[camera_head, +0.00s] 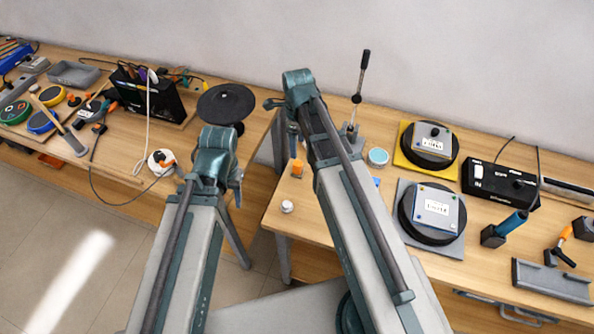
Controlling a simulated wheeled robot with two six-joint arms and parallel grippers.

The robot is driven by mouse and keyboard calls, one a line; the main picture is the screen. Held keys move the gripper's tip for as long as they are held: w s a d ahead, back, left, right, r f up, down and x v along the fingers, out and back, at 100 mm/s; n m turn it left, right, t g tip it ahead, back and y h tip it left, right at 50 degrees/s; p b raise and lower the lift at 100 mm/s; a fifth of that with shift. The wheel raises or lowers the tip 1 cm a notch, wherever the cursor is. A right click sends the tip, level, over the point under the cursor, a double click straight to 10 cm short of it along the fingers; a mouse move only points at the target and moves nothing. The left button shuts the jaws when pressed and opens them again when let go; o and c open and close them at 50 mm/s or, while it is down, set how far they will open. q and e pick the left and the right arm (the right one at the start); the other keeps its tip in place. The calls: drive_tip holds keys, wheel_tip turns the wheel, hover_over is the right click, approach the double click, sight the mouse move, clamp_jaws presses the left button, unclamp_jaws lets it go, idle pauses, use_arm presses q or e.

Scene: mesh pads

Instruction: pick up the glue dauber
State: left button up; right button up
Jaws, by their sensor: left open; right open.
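I cannot tell for sure which thing is the glue dauber. A small orange piece (297,168) stands on the right table, close beside my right arm, and may be it. My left gripper (238,186) is mostly hidden behind its own wrist, over the gap between the tables; it is open and nothing shows in it. My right gripper (293,140) is largely covered by its own arm, above the left part of the right table, near the orange piece. It is open; I cannot see whether it touches anything.
A white cup (287,206) sits near the right table's left edge. A lever stand (361,95), blue-topped tin (378,156), two round devices (430,145) (437,212), and black box (498,182) stand to its right. The left table (125,185) holds many tools and a cable.

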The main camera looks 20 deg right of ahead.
sight(298, 163)
wheel_tip(298, 163, down, 7)
drive_tip(key=b, duration=0.6)
drive_tip(key=shift+f, duration=0.15)
wheel_tip(298, 163, down, 5)
drive_tip(key=b, duration=0.5)
drive_tip(key=shift+w, duration=0.1)
clamp_jaws()
